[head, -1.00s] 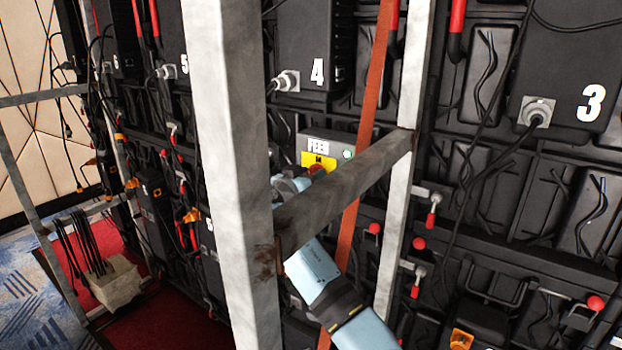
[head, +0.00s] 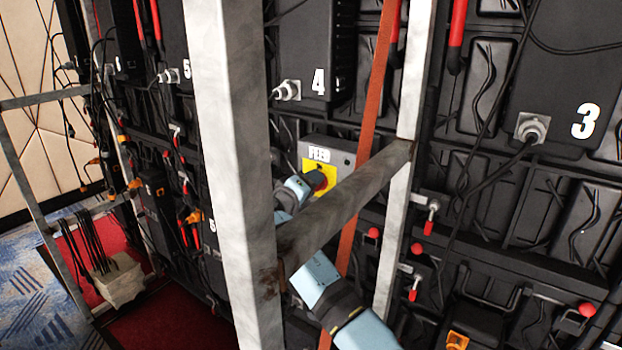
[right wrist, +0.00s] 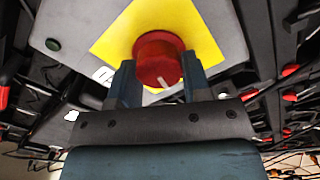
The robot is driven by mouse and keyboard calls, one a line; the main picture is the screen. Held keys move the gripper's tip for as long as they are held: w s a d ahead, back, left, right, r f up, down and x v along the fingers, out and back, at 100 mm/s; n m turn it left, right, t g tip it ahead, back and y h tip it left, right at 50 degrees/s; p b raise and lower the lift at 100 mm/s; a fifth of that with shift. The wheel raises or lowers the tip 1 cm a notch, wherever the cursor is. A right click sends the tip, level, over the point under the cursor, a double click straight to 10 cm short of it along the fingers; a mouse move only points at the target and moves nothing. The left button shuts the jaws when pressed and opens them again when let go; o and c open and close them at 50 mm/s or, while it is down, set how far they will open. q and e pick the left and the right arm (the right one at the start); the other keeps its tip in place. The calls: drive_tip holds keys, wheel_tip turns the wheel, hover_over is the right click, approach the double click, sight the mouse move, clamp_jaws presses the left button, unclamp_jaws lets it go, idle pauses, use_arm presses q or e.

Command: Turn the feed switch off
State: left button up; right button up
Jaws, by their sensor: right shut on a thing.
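The feed switch is a grey box (head: 346,146) marked FEED, with a yellow plate (head: 327,167) and a red round knob (head: 319,181). A small lamp (right wrist: 53,44) on the box looks dark green and unlit. In the right wrist view the red knob (right wrist: 160,58) sits between the two fingers of my right gripper (right wrist: 160,78), which is shut on it. A white mark on the knob points towards the gripper's palm. In the head view my right gripper (head: 304,187) reaches the knob from the left, partly hidden behind a metal bar. My left gripper is not in view.
A grey upright post (head: 232,170) and a slanted crossbar (head: 345,200) stand in front of my right arm. An orange strap (head: 376,110) hangs close right of the box. Black panels, cables and red-handled latches fill the wall behind.

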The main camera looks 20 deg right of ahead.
drive_tip(key=n+p, duration=0.1)
drive_tip(key=n, duration=0.2)
drive_tip(key=shift+p, duration=0.3)
drive_tip(key=shift+f, duration=0.1)
drive_tip(key=o, duration=0.9)
drive_tip(key=b+v, duration=0.1)
drive_tip(key=v, duration=1.3)
drive_tip(key=shift+b, duration=0.4)
